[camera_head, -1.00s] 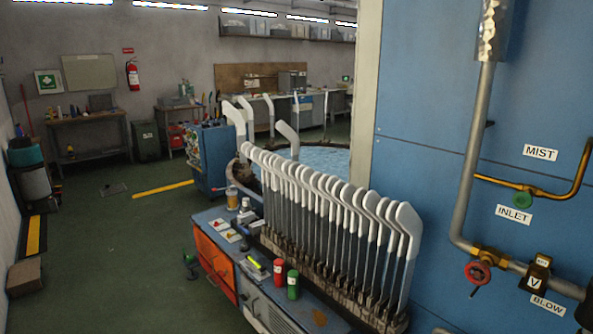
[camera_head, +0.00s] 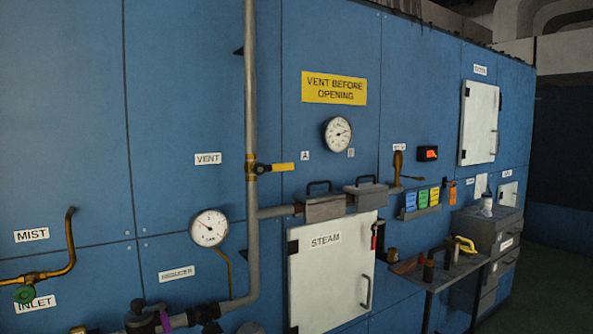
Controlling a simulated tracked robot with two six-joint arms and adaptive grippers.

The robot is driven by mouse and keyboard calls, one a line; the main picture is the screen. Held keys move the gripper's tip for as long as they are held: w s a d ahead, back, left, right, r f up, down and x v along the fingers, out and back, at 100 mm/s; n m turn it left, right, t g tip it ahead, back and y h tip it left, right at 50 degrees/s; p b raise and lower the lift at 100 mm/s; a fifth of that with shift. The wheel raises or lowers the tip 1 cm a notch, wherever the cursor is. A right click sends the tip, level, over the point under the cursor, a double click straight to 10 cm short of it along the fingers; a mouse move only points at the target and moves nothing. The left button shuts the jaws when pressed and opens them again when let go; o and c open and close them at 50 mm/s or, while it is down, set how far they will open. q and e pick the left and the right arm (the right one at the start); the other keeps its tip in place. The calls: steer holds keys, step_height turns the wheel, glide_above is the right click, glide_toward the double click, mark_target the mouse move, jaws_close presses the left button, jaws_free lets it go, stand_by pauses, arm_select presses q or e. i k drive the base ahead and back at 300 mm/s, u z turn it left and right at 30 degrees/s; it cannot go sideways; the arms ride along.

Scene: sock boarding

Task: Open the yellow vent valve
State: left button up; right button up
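The yellow vent valve (camera_head: 273,167) sits on the vertical grey pipe (camera_head: 251,110), right of the VENT label (camera_head: 208,158). It has a brass body on the pipe. Its yellow lever lies about horizontal and points right, across the pipe's line. Neither of my grippers shows in the head view.
The blue panel wall fills most of the view. A yellow sign (camera_head: 334,88) reads VENT BEFORE OPENING, above a dial gauge (camera_head: 338,133). Another gauge (camera_head: 209,228) is lower left. The STEAM door (camera_head: 330,275) looks shut. A small bench (camera_head: 440,276) and grey drawers (camera_head: 487,245) stand to the right.

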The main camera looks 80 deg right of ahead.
mark_target(258, 169)
steer(key=u, duration=0.65)
steer(key=i, duration=0.2)
steer(key=u, duration=3.5)
steer(key=i, duration=0.55)
steer(key=u, duration=5.5)
steer(key=i, duration=0.5)
steer(key=u, duration=0.05)
